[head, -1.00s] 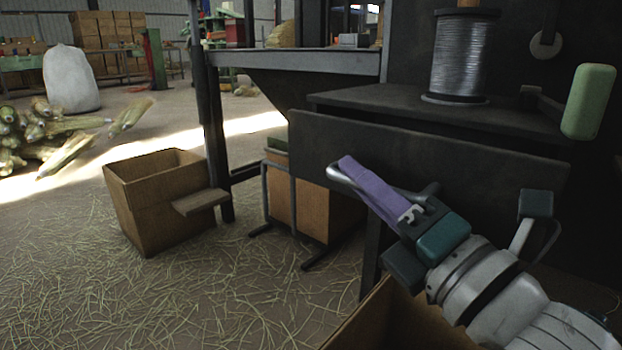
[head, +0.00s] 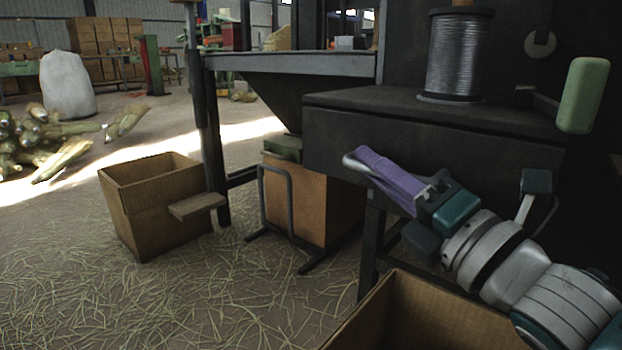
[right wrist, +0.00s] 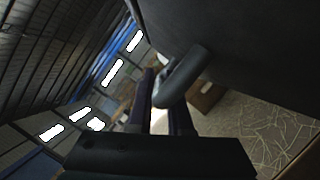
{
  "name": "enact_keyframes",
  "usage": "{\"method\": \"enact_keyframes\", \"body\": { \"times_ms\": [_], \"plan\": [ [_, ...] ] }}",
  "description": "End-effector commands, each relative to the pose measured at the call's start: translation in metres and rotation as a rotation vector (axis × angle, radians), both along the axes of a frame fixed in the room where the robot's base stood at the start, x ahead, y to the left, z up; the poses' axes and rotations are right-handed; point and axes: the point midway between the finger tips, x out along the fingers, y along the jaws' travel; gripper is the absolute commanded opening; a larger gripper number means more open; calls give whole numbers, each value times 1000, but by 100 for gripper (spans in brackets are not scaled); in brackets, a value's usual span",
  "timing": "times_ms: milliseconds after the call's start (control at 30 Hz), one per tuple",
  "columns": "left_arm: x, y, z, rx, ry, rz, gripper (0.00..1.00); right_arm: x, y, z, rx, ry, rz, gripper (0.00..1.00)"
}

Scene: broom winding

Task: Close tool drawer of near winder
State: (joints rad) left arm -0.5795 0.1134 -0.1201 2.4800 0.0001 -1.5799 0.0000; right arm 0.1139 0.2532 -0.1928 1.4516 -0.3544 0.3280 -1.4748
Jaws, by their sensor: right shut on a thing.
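The tool drawer (head: 335,132) of the near winder has a wide dark front. In the head view its front sits right under the dark top of the winder, with no open gap showing above it. A grey bar handle (head: 349,160) juts from the front, and it also shows in the right wrist view (right wrist: 186,74). My right gripper (head: 370,163), with purple fingers, is shut on the handle. The fingers hide part of the handle. In the right wrist view the dark front fills the upper right. My left gripper is not in view.
A wire spool (head: 460,55) stands on the winder's top. An open cardboard box (head: 390,310) is below my right arm. Another open box (head: 160,215) and a box in a metal frame (head: 295,200) stand left on the straw-strewn floor. A green pad (head: 584,95) hangs at right.

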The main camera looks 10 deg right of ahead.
Motion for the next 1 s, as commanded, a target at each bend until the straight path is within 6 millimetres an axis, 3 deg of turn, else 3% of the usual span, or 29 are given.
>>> {"method": "enact_keyframes", "body": {
  "times_ms": [200, 233, 500, 800, 1000],
  "plan": [
    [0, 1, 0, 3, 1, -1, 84, 1, -5, -3, 1, 12, -12, 0],
    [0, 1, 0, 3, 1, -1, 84, 1, -5, -4, 1, 13, -12, 19],
    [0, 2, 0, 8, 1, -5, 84, 1, -4, -2, 1, 9, -10, 47],
    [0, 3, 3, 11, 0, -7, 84, -3, -4, -1, 2, 7, -9, 47],
    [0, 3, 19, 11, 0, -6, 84, -32, -15, -6, 1, 13, -11, 47]
  ]
}}
